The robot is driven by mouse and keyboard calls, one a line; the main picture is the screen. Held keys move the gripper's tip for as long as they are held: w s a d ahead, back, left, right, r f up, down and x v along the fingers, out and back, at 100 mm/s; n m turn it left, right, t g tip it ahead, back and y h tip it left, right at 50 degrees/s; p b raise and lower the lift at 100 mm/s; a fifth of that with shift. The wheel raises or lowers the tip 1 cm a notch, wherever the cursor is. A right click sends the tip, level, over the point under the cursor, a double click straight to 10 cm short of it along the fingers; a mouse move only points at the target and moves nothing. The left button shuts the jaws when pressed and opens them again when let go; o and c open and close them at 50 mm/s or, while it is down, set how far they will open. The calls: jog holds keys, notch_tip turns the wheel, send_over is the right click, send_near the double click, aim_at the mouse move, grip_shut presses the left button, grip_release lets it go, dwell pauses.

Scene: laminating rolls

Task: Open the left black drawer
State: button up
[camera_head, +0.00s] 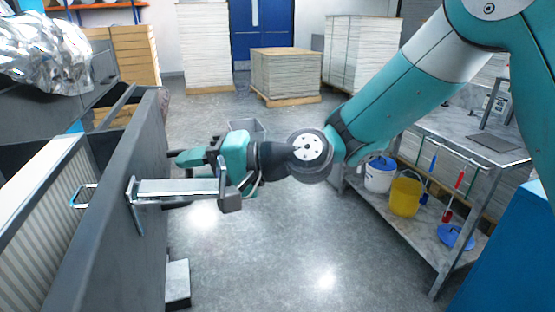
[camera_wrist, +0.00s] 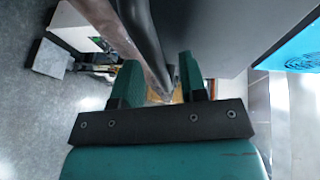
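The black drawer front (camera_head: 135,150) is a tall dark panel at the left of the head view. A gap shows behind its top edge at the far end. A grey metal fitting with a flat bar (camera_head: 178,187) stands out from its face toward the right. My gripper (camera_head: 186,158) is beside the panel's right face, its teal fingers pointing left at it. In the wrist view the two teal fingers (camera_wrist: 160,82) stand apart, with a dark edge running between them. Clearance shows beside that edge. Whether a fingertip touches the panel cannot be told.
A metal bench with a yellow bucket (camera_head: 405,195) stands right. Pallet stacks (camera_head: 286,73) stand at the back.

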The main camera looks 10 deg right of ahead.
jog(key=b+v, duration=0.2)
jog(key=v, duration=1.4)
jog(key=shift+d, duration=0.15)
